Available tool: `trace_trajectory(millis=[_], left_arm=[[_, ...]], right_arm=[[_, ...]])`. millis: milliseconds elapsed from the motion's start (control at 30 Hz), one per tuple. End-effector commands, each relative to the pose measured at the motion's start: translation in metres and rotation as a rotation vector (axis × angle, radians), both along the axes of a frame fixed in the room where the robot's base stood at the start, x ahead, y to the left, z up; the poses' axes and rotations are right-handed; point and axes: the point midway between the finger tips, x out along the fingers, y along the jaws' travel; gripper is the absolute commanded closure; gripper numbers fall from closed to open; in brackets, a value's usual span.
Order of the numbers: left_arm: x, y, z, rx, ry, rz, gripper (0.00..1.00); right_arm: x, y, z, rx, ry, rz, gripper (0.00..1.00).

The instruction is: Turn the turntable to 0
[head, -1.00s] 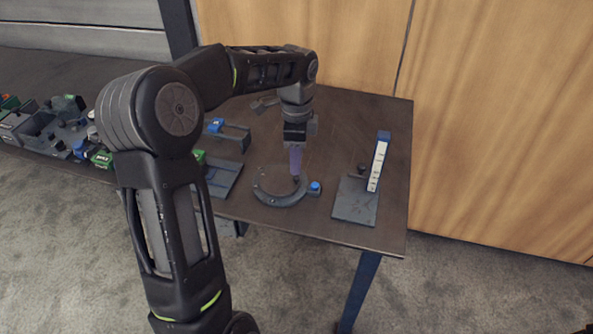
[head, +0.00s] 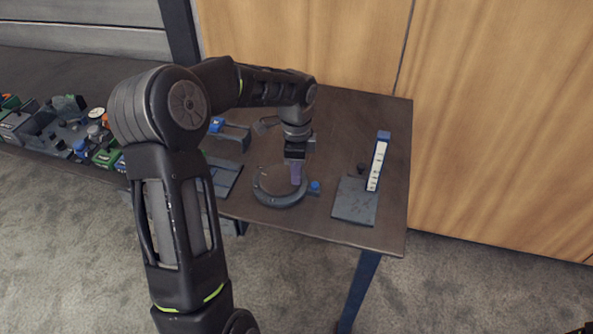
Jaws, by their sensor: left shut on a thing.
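The turntable (head: 262,195) is a dark grey round ring near the front middle of the table. A small blue knob (head: 314,187) sits at its right side. My left gripper (head: 296,181) points down over the right part of the ring, its purplish fingers inside the rim. It is shut on a small part of the turntable, which the fingers hide. The turntable's scale marks are too small to read. My right gripper is not in view.
A grey base plate with an upright white scale strip (head: 377,165) stands right of the turntable. A blue-topped bracket (head: 232,131) and a flat grey plate (head: 222,178) lie to the left. The dark table's (head: 385,235) front right corner is clear. Cluttered bins stand far left.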

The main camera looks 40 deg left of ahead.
Motion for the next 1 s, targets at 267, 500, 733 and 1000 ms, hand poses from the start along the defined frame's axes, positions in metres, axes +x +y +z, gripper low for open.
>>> trace_trajectory(millis=[267, 500, 733, 1000], left_arm=[[0.0001, 0.0001, 0.0003, 0.001, -0.001, 0.0, 1.0], [0.0003, 0.0002, 0.0004, 0.001, -0.001, 0.0, 1.0], [0.0016, 0.0002, 0.0005, 0.001, -0.002, 0.023, 1.0], [0.0064, 0.0017, 0.0002, 0.001, -0.001, 0.135, 1.0]], right_arm=[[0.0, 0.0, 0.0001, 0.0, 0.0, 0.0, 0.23], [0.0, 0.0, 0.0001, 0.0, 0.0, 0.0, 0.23], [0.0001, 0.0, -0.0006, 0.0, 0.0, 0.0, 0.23], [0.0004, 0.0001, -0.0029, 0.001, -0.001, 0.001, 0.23]])
